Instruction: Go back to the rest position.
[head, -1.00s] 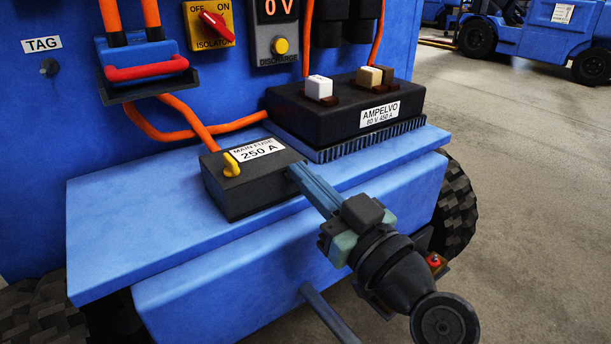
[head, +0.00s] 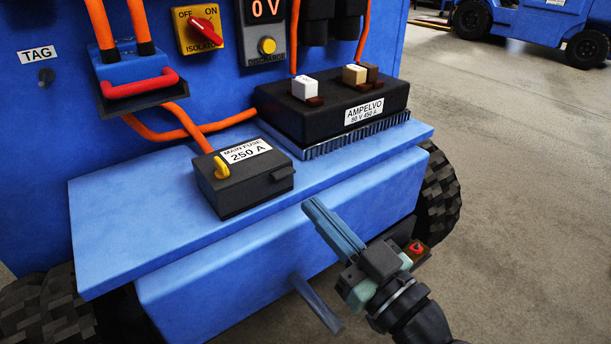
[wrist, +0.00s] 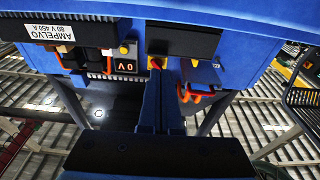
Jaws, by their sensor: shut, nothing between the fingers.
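My gripper (head: 322,222) is shut and empty. In the head view it is in front of the blue shelf (head: 130,215), to the right of the main fuse box (head: 255,195) and apart from it. The fuse box is dark, labelled 250 A, with a yellow loop on its top left. In the wrist view my shut fingers (wrist: 157,90) point toward the blue truck body, whose picture there is upside down.
The black AMPELVO controller (head: 290,118) stands on the shelf behind the fuse box. A blue connector with a red handle (head: 140,85), a red isolator switch (head: 205,30) and orange cables are on the panel. Open concrete floor (head: 510,200) lies to the right.

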